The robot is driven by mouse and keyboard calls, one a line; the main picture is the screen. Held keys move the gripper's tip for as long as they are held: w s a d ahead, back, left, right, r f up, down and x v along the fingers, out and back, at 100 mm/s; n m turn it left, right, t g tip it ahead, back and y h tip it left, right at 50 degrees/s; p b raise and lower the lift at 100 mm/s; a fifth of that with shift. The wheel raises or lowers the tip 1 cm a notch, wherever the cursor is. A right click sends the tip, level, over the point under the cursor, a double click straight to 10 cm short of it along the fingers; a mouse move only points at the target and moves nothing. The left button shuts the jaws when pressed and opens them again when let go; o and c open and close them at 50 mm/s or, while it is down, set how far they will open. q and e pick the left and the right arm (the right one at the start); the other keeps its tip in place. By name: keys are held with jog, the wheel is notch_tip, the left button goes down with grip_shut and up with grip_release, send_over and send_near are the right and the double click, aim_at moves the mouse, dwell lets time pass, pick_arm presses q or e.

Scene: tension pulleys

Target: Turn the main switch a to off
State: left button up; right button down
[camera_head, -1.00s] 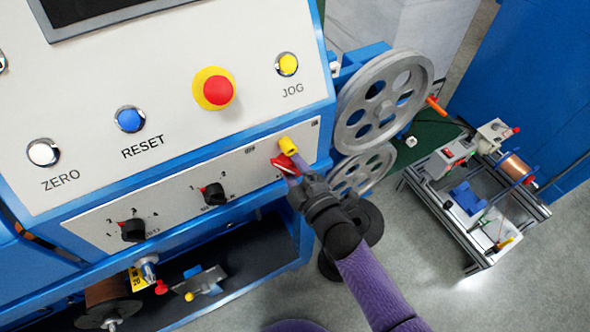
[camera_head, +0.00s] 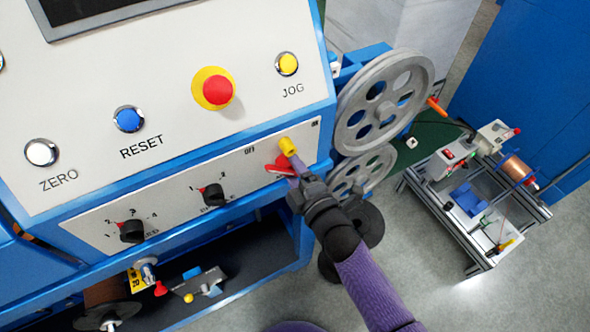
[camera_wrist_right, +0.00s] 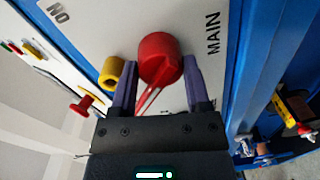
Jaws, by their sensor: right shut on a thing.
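The main switch (camera_head: 279,165) is a red rotary knob on the lower white panel of the blue machine, between the OFF and ON labels. In the head view part of it is hidden by my right gripper (camera_head: 291,172). In the wrist view the red knob (camera_wrist_right: 158,57) sits between the fingers of my right gripper (camera_wrist_right: 159,80), which is shut on it. A yellow knob-like part (camera_head: 288,146) is just above the switch, and it shows beside the left finger in the wrist view (camera_wrist_right: 111,72). My left gripper is not in view.
A red emergency button (camera_head: 217,90), a yellow JOG button (camera_head: 287,64) and a blue RESET button (camera_head: 129,118) are on the upper panel. Black selectors (camera_head: 213,194) are left of the switch. Grey pulleys (camera_head: 383,103) stand close on the right.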

jog(key=shift+c, duration=1.6)
grip_release()
jog(key=shift+o, duration=1.2)
pick_arm(q)
jog(key=shift+d, duration=0.25)
pick_arm(e)
jog(key=shift+r, duration=0.1)
